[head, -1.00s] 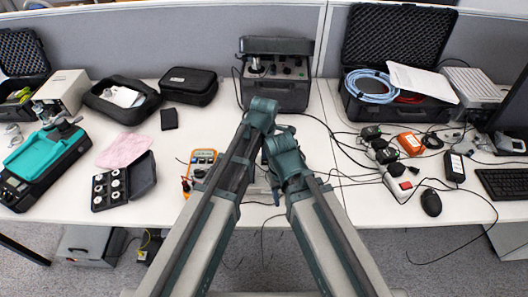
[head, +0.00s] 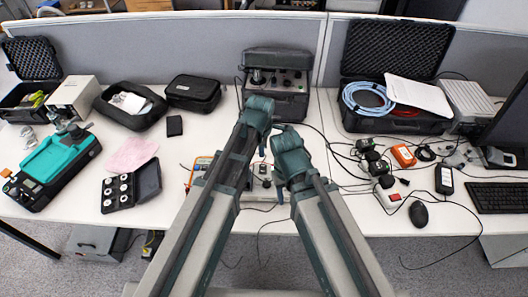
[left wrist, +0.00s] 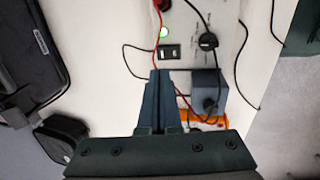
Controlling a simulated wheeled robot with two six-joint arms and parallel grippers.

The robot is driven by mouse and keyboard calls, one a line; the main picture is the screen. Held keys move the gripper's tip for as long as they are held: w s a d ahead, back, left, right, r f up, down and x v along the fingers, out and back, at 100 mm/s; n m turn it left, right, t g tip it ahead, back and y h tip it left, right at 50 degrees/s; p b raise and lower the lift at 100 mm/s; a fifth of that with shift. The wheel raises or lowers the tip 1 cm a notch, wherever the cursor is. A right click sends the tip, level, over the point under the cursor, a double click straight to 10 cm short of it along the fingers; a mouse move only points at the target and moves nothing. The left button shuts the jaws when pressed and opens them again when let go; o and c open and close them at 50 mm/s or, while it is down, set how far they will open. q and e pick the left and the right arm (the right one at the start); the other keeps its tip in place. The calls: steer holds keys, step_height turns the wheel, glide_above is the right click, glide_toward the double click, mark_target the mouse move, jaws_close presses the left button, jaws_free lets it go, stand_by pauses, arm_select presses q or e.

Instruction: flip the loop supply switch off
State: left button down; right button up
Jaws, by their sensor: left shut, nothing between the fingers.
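A pale instrument panel shows at the top of the left wrist view, with a lit green lamp (left wrist: 163,32), a black rocker switch (left wrist: 170,51) below it and a black knob (left wrist: 207,41) to the right. I cannot read the labels or the rocker's position. My left gripper (left wrist: 160,74) is shut and empty; its tips appear just below the rocker in the picture, and I cannot tell whether they touch anything. In the head view the panel (head: 262,181) is partly hidden between my arms.
A blue-grey box (left wrist: 208,88) with leads stands near my left fingers. A black equipment case (head: 277,98) stands behind. Cables and a power strip (head: 388,195) crowd the right. Bare table shows left of the multimeter.

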arm_select(q)
step_height(320, 180, up, 7)
steer(key=p, duration=0.5)
steer(key=shift+s+f, duration=0.15)
arm_select(e)
step_height(320, 180, up, 7)
steer(key=shift+f, duration=0.15)
arm_select(q)
steer(key=shift+f, duration=0.1)
arm_select(e)
steer(key=shift+d, duration=0.1)
